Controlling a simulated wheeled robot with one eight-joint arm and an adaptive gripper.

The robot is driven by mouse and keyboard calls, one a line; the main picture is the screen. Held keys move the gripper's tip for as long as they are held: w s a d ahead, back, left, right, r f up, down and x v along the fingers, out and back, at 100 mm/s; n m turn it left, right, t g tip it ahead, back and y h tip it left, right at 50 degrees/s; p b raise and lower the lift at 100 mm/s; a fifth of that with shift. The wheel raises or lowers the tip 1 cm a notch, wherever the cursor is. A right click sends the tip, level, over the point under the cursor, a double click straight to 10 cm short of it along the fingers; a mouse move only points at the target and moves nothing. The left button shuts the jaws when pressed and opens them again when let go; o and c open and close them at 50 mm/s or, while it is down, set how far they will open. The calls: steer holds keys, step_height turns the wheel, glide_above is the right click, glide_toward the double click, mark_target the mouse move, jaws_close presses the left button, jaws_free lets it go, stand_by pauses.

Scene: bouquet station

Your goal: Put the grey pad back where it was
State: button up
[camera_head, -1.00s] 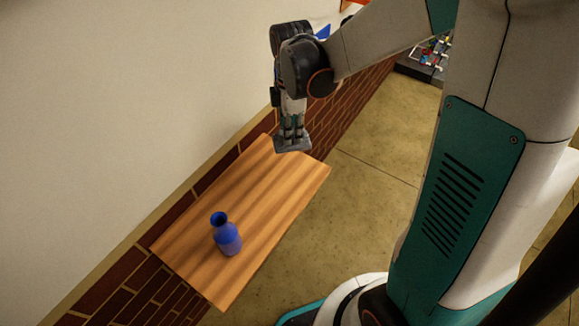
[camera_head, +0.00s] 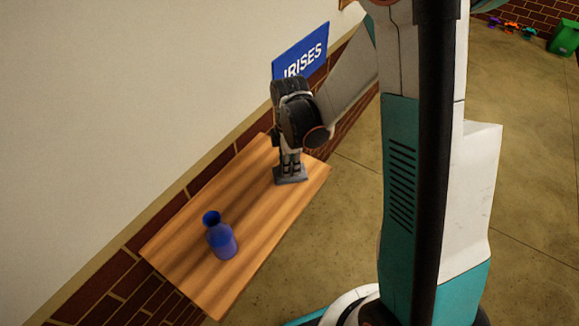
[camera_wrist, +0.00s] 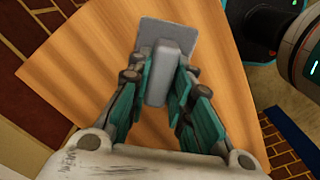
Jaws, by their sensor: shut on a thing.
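The grey pad is a flat grey plate with a raised block on top, which my gripper's fingers are shut on. In the head view the pad (camera_head: 291,175) is at the far right end of the wooden table (camera_head: 235,215), under my gripper (camera_head: 290,165). In the wrist view the pad (camera_wrist: 182,42) lies flat over the wood, and my gripper (camera_wrist: 162,80) has its teal fingers on both sides of the block. The pad looks at or very close to the tabletop; I cannot tell whether it touches.
A blue vase (camera_head: 220,238) stands upright on the near part of the table. A blue sign reading IRISES (camera_head: 302,52) is on the wall behind my gripper. Bare wood lies between vase and pad. A green bin (camera_head: 565,36) is far off at the top right.

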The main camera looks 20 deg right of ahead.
steer(key=shift+s, duration=0.1)
steer(key=o, duration=0.9)
steer(key=shift+o, duration=0.2)
step_height(320, 180, up, 11)
steer(key=p, duration=0.4)
steer(key=s+r+m+t, duration=0.7)
steer(key=s+r+m, duration=0.8)
steer(key=m, duration=0.1)
steer(key=shift+r, duration=0.25)
steer(key=shift+d, duration=0.1)
